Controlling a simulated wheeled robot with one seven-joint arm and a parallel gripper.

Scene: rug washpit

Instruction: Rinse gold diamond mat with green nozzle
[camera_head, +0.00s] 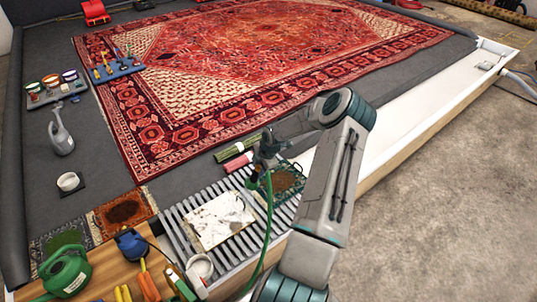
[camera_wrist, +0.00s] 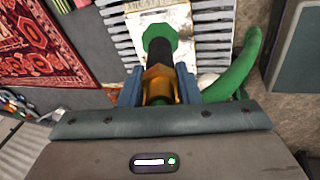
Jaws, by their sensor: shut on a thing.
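My gripper (camera_wrist: 160,88) is shut on the green nozzle (camera_wrist: 161,38), which has a green head, a black neck and a brass body. In the head view my gripper (camera_head: 266,160) is above the slatted grate, and the green hose (camera_head: 268,222) hangs down from it. A small teal-bordered mat with a brown patch (camera_head: 287,181) lies on the grate, partly behind my gripper. A pale, stained mat (camera_head: 220,221) lies to its left on the grate; part of it shows beyond the nozzle head in the wrist view. I cannot tell which mat has the gold diamond pattern.
A large red rug (camera_head: 240,65) covers the pit floor. A green watering can (camera_head: 66,273) and tools stand front left. A white trough (camera_head: 420,120) runs along the right.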

